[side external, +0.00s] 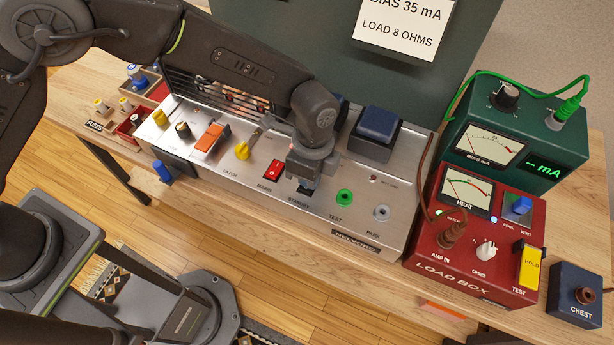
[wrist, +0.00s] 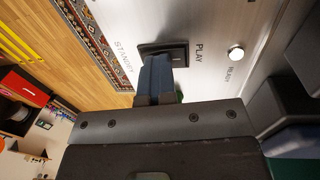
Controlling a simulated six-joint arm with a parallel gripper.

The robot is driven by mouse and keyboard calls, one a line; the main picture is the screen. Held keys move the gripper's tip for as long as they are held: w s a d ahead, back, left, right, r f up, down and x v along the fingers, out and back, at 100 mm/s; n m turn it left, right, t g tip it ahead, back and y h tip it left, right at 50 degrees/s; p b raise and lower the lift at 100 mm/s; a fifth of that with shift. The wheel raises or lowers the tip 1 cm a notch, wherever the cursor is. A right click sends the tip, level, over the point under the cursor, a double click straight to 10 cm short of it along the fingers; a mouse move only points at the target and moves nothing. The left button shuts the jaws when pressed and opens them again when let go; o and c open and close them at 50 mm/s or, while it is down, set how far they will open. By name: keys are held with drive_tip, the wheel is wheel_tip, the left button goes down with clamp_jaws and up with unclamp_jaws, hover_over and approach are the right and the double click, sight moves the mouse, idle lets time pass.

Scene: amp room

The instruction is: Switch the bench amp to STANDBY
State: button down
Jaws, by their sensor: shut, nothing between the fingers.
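The bench amp (side external: 408,185) is a long silver panel on the wooden bench. My gripper (side external: 304,183) is shut and points down at its front middle, above the STANDBY lettering. In the wrist view, my shut blue-grey fingers (wrist: 156,75) hold nothing and reach to a black switch (wrist: 172,51) in a dark bezel. The switch lies between the STANDBY label (wrist: 123,57) and the PLAY label (wrist: 198,53). The fingertips cover part of it; I cannot tell whether they touch it or which way it is set. A pale round READY lamp (wrist: 236,53) is beyond PLAY.
A red rocker (side external: 272,170), a yellow knob (side external: 243,151) and an orange switch (side external: 210,136) lie left of my gripper. A green TEST jack (side external: 344,197) and a grey PARK jack (side external: 381,211) lie right. The red load box (side external: 420,243) with cables stands at the right.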

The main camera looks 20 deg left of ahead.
drive_tip(key=shift+w+a+f, duration=0.1)
drive_tip(key=shift+w, duration=0.25)
wheel_tip(320, 180, up, 14)
drive_tip(key=w, duration=0.1)
drive_tip(key=shift+w, duration=0.3)
idle(0.3)
drive_tip(key=shift+s+r, duration=0.2)
drive_tip(key=shift+s, duration=0.45)
